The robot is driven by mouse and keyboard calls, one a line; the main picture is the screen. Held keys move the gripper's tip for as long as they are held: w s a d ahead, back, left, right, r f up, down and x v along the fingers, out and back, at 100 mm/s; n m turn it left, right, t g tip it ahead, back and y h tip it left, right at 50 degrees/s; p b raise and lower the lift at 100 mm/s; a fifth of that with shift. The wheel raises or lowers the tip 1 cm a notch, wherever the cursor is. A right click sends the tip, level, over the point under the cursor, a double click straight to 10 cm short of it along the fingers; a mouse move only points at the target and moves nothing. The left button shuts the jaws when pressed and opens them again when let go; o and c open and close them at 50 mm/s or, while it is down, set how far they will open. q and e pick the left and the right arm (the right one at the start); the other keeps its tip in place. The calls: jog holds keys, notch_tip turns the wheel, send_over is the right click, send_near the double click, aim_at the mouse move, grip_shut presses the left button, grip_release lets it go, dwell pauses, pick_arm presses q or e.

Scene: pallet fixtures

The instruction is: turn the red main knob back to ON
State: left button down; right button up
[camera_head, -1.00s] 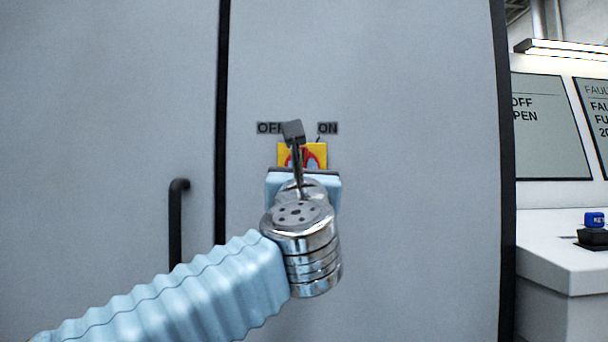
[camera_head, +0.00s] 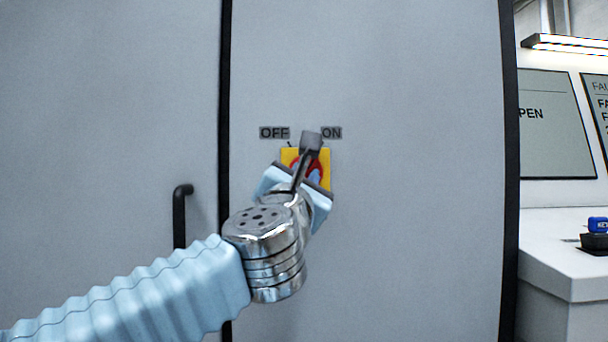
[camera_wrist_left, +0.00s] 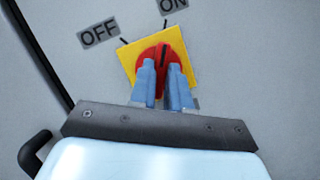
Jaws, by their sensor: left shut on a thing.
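The red main knob (camera_head: 320,166) sits on a yellow plate (camera_head: 325,155) on the grey cabinet door, partly hidden by my left arm. It shows more clearly in the left wrist view (camera_wrist_left: 163,50), between the two blue fingers of my left gripper (camera_wrist_left: 164,72). My left gripper (camera_head: 313,174) is shut on the knob. The knob's black line lies close to in line with the tick under the ON label (camera_wrist_left: 173,4). The OFF label (camera_wrist_left: 99,33) is to its left. My right gripper is not in view.
A black door handle (camera_head: 180,215) stands left of the dark door gap (camera_head: 225,100). At the right is a white console (camera_head: 565,260) with a screen (camera_head: 555,125) and a blue-topped device (camera_head: 597,226). The door face around the knob is clear.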

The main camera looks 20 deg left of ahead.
pick_arm(q)
jog(key=c, duration=1.1)
grip_release()
jog(key=shift+s, duration=0.1)
jog(key=shift+s+f, duration=0.2)
jog(key=shift+s, duration=0.1)
jog(key=b+v, duration=0.3)
jog(key=v, duration=1)
